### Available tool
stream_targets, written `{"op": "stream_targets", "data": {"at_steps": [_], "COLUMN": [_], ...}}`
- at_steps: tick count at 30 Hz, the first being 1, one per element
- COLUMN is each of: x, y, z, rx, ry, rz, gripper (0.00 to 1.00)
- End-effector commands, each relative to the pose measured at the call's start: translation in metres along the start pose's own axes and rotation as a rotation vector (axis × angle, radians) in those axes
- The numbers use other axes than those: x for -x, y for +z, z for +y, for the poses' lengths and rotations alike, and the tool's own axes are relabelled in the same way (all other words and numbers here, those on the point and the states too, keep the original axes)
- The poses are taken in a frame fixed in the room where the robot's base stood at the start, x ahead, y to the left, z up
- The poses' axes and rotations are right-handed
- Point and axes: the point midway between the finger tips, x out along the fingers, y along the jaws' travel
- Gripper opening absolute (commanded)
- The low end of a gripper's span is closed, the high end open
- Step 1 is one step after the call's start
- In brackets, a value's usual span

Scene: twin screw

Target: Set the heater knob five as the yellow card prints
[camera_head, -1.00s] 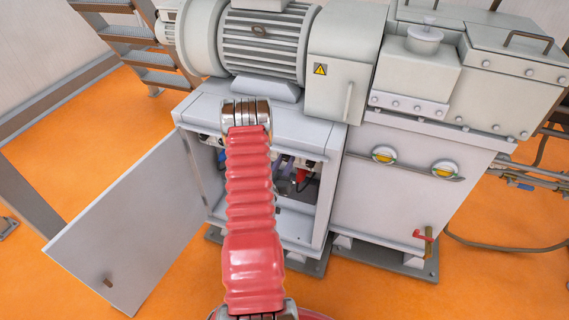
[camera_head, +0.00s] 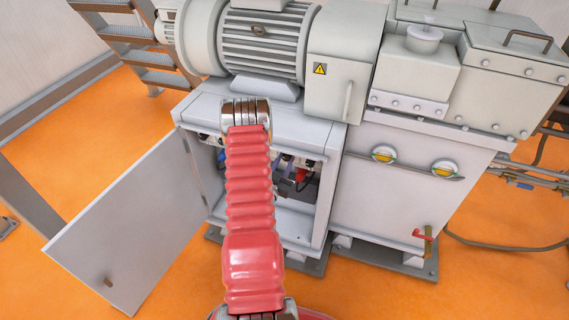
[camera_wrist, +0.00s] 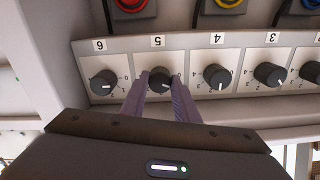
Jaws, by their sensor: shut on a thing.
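In the wrist view, heater knob five (camera_wrist: 158,80) is a black round knob on a pale plate under the label 5 (camera_wrist: 157,42); the view is upside down. My gripper (camera_wrist: 160,84) has its two fingers on either side of this knob and is shut on it. The knob's pale pointer mark faces toward the lower right in the wrist view. In the head view my red arm (camera_head: 250,210) hides the gripper and the knob. The yellow card is not seen in either view.
Knob six (camera_wrist: 103,86) is on the left of knob five in the wrist view; knob four (camera_wrist: 216,77) and knob three (camera_wrist: 268,75) are on the right. Red, yellow and blue parts show above. The cabinet door (camera_head: 130,225) stands open to the left.

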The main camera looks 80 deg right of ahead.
Motion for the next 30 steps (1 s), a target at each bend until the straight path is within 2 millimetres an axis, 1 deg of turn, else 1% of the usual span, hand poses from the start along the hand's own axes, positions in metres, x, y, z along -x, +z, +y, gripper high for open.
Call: {"op": "stream_targets", "data": {"at_steps": [1,6,15,21,30], "x": [-0.0024,-0.0026,-0.0031,-0.0034,-0.0037], "y": [-0.0024,-0.0029,-0.0036,-0.0040,-0.0046], "z": [-0.0027,-0.0025,-0.0019,-0.0014,-0.0008], "rx": [-0.044,-0.182,-0.348,-0.387,-0.391], "ry": [-0.005,-0.006,-0.006,-0.005,-0.004], "rz": [0.006,0.007,0.008,0.009,0.011], "gripper": [0.05,0.05,0.05,0.05,0.05]}}
